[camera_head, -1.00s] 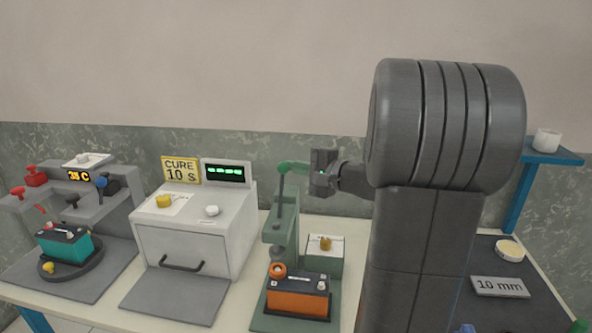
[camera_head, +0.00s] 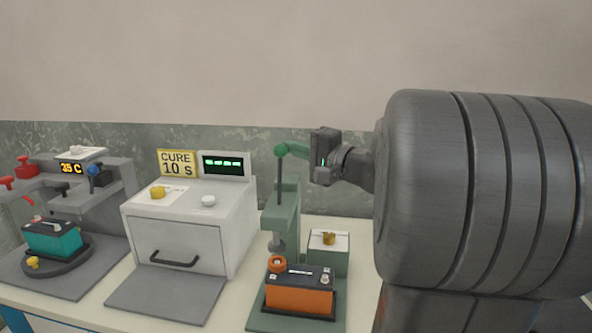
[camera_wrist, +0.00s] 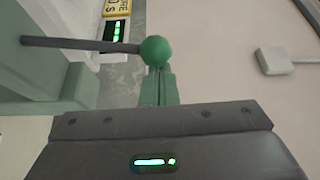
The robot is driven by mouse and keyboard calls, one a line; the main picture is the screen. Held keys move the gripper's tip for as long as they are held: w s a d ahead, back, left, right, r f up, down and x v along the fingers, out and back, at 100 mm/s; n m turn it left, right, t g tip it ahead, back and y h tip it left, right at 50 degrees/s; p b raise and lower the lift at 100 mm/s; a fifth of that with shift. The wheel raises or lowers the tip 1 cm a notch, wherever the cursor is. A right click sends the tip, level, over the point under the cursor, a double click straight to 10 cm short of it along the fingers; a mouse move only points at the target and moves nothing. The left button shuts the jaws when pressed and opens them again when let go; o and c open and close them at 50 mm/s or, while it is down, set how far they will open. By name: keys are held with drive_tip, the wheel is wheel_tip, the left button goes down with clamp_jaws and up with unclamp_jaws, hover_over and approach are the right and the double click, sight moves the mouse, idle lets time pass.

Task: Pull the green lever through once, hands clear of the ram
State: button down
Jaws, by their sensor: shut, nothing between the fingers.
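The green press (camera_head: 286,215) stands at the middle of the table. Its lever is a dark rod rising from the press top to a green ball knob (camera_head: 281,150). My gripper (camera_head: 293,149) is just right of the knob, its slim green fingers shut and empty. In the wrist view, the finger tips (camera_wrist: 157,72) reach the knob (camera_wrist: 156,51); I cannot tell touching from a tiny gap. The rod (camera_wrist: 80,45) runs left from the knob. The ram (camera_head: 277,243) hangs above the orange battery (camera_head: 298,299), well below my gripper.
A white curing box (camera_head: 178,245) with a lit display stands left of the press. Farther left is a grey fixture (camera_head: 110,205) with a teal battery (camera_head: 52,239). A small box with a yellow knob (camera_head: 328,239) sits right of the press column.

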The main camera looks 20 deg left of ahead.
sight(284, 152)
drive_tip(key=s+n+b, duration=0.1)
drive_tip(key=b, duration=0.3)
drive_tip(key=s+n+y+b, duration=0.1)
drive_tip(key=s+n+b, duration=0.1)
drive_tip(key=b, duration=0.2)
drive_tip(key=shift+s+d+f, duration=0.15)
drive_tip(key=shift+d+f, duration=0.05)
drive_tip(key=shift+d, duration=0.2)
drive_tip(key=shift+s+d+f+n+g+y+b, duration=0.1)
drive_tip(key=shift+s+d+n+g+y+b, duration=0.25)
drive_tip(key=shift+s+n+b, duration=1)
drive_tip(key=shift+s+d+r+n+g+y+b, duration=0.15)
drive_tip(key=shift+s+y+b, duration=0.35)
drive_tip(key=shift+b, duration=1.8)
drive_tip(key=shift+s+d+f+n+g+y+b, duration=0.3)
drive_tip(key=shift+s+n+b, duration=0.55)
drive_tip(key=shift+b, duration=0.95)
drive_tip(key=shift+s+a+r, duration=0.1)
drive_tip(key=shift+a+r, duration=0.05)
drive_tip(key=shift+r, duration=0.05)
drive_tip(key=w+r+p, duration=0.2)
drive_tip(key=w+r, duration=0.1)
drive_tip(key=v, duration=1)
drive_tip(key=shift+f, duration=0.3)
drive_tip(key=shift+w+a, duration=0.1)
